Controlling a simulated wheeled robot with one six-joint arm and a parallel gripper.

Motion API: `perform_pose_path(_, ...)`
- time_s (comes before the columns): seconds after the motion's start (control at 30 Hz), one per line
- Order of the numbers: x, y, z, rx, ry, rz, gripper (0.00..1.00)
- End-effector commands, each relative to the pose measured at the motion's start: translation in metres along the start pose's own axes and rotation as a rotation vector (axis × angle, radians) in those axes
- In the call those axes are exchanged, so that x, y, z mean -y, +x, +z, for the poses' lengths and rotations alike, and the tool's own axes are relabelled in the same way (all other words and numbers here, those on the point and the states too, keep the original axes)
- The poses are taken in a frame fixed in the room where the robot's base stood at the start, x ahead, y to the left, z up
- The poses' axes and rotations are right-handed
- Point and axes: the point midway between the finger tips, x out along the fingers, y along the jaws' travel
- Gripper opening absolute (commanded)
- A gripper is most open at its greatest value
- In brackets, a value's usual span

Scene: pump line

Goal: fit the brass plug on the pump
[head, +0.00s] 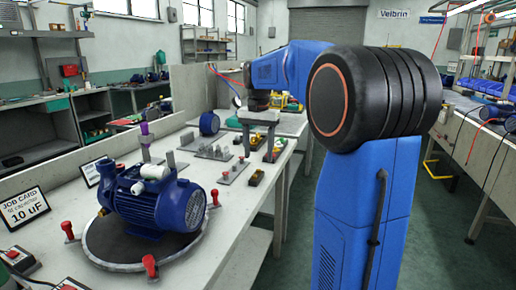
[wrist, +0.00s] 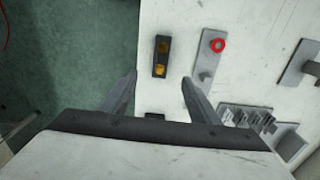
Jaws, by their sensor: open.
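The blue pump (head: 150,203) stands on a round turntable at the front left of the bench in the head view. A white cylindrical part lies on its top. Two brass-coloured pieces, which look like plugs (wrist: 161,58), sit in a small black holder (wrist: 157,74) in the wrist view. A black block with yellow on it, probably the same holder (head: 257,177), shows near the bench edge in the head view. My gripper (wrist: 160,88) is open and empty, and the holder appears between and beyond its fingertips. The plug's seat on the pump cannot be made out.
Grey slotted racks (wrist: 247,117) are lower right. The bench edge is close on the holder's left. Red clamps (head: 150,266) surround the turntable; a job card (head: 24,208) stands left.

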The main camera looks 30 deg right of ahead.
Motion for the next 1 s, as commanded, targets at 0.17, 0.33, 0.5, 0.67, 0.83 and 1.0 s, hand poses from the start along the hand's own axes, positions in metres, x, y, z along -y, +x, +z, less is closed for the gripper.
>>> perform_pose_path(0.17,0.000,0.011,0.000,0.001,0.000,0.001,0.56)
perform_pose_path(0.33,0.000,0.020,0.000,0.000,0.000,0.000,0.56)
perform_pose_path(0.5,0.000,0.030,0.000,0.001,-0.001,0.001,0.56)
perform_pose_path(0.67,0.000,0.029,0.000,0.000,-0.001,0.000,0.56)
perform_pose_path(0.83,0.000,0.030,0.000,0.000,-0.001,0.000,0.56)
perform_pose_path(1.0,0.000,0.030,0.000,0.000,-0.001,0.000,0.56)
